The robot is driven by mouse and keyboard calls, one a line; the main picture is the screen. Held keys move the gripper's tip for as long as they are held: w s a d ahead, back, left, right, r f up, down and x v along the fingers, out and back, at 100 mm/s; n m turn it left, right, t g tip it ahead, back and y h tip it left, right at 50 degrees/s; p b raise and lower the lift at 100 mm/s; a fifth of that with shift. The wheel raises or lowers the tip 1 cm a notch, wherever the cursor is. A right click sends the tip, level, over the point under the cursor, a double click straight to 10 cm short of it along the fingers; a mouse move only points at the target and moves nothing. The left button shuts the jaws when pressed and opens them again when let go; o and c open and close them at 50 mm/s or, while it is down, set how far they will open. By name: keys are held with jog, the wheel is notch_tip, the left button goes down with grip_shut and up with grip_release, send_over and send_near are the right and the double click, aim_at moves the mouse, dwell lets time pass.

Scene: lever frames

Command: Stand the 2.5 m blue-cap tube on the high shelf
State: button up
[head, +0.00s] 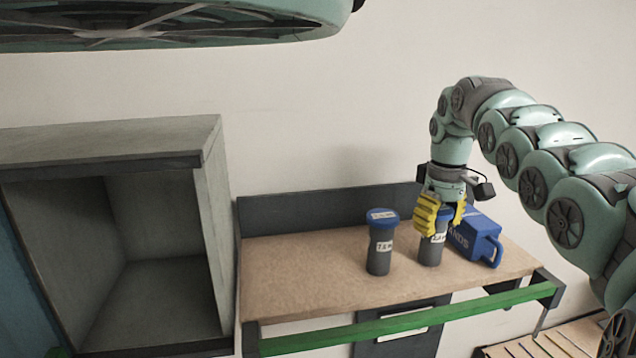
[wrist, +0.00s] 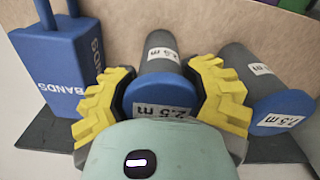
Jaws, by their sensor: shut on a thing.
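The 2.5 m blue-cap tube (head: 431,252) is a dark grey cylinder with a white label and blue cap. It stands upright on the wooden bench (head: 310,275), as far as I can tell. My gripper (head: 441,212) comes down from above, its yellow fingers shut on the tube near its cap. In the wrist view my gripper (wrist: 165,98) has one finger on each side of the tube (wrist: 160,100), and its "2.5 m" label reads clearly. An open grey cabinet (head: 213,170) stands at the left; I cannot tell whether it is the high shelf.
A similar blue-cap tube (head: 379,250), labelled 7.5 m in the wrist view (wrist: 268,85), stands left of the held one. A blue "BANDS" box (head: 480,243) with a handle sits close on the right. A green rail (head: 400,322) runs along the bench front.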

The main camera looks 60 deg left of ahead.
jog(key=o, duration=1.5)
jog(key=shift+r, duration=0.1)
jog(key=shift+b, duration=0.5)
jog(key=shift+w+b, duration=0.1)
jog(key=shift+b, duration=0.6)
jog(key=shift+a+r+b, duration=0.1)
jog(key=shift+r+b, duration=0.2)
jog(key=shift+b, duration=0.35)
jog(key=b, duration=0.1)
jog(key=r+b, duration=0.1)
jog(key=shift+s+r+b, duration=0.15)
jog(key=shift+s+b, duration=0.1)
jog(key=shift+b, duration=0.05)
notch_tip(320, 180, up, 6)
jog(key=p, duration=0.6)
jog(key=shift+w, duration=0.1)
jog(key=shift+f, duration=0.2)
